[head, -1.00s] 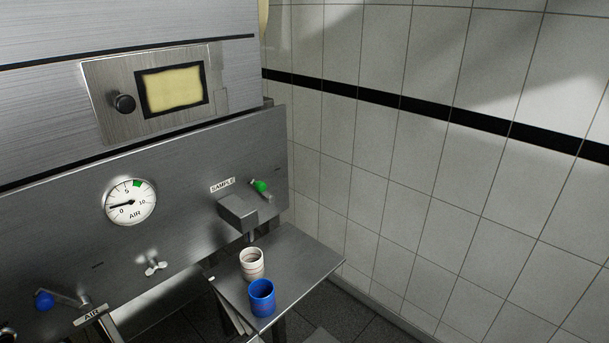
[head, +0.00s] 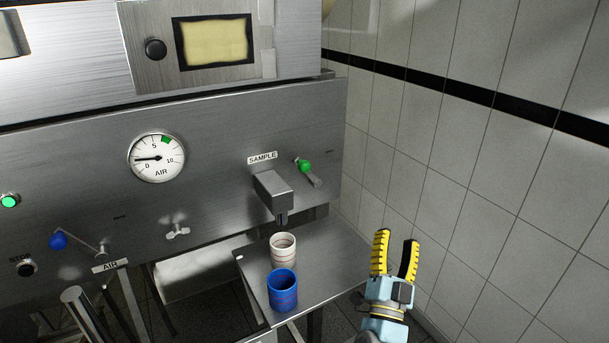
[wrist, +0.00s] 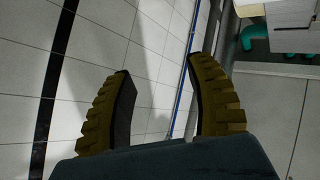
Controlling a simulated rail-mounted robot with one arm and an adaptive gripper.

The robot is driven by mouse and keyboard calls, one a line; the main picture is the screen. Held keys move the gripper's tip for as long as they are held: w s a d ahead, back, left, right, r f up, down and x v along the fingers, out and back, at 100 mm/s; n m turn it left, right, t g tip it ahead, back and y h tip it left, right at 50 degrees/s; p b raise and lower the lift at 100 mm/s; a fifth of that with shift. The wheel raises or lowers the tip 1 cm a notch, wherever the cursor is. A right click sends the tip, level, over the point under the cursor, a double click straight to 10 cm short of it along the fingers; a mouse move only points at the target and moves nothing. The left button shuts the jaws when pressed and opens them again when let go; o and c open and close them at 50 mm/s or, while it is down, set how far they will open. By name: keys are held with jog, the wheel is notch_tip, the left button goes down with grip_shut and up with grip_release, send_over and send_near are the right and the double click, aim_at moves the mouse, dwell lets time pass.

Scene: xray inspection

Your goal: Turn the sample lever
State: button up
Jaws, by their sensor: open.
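The sample lever (head: 311,176), a metal arm with a green knob (head: 305,166), is on the steel panel right of the SAMPLE label (head: 262,158), in the head view. Its arm points down and to the right from the knob. My gripper (head: 396,236) is in the head view at the lower right, fingers up, open and empty, apart from the lever and below and to the right of it. In the wrist view its two fingers (wrist: 159,88) are spread with nothing between them. The lever is not visible in the wrist view.
A sample spout (head: 273,192) juts out over a small steel shelf (head: 325,262). A white cup (head: 283,250) and a blue cup (head: 282,290) stand on the shelf. The tiled wall (head: 440,150) is to the right. An air lever with a blue knob (head: 58,241) is at left.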

aim_at(307, 169)
jog(key=w+a+r+n+g+y+b, duration=0.25)
jog(key=a+r+n+y+b, duration=0.35)
jog(key=r+n+y, duration=0.6)
jog(key=s+a+f+n+g+y, duration=0.1)
jog(key=s+a+n+g+y, duration=0.1)
jog(key=s+a+g+y, duration=0.25)
jog(key=x, duration=0.6)
jog(key=p+x, duration=0.1)
jog(key=x, duration=0.4)
jog(key=f+x, duration=0.1)
jog(key=x, duration=0.5)
jog(key=shift+w+a+f+p, duration=0.1)
jog(key=shift+w+a+p, duration=0.15)
jog(key=shift+p, duration=0.15)
grip_shut()
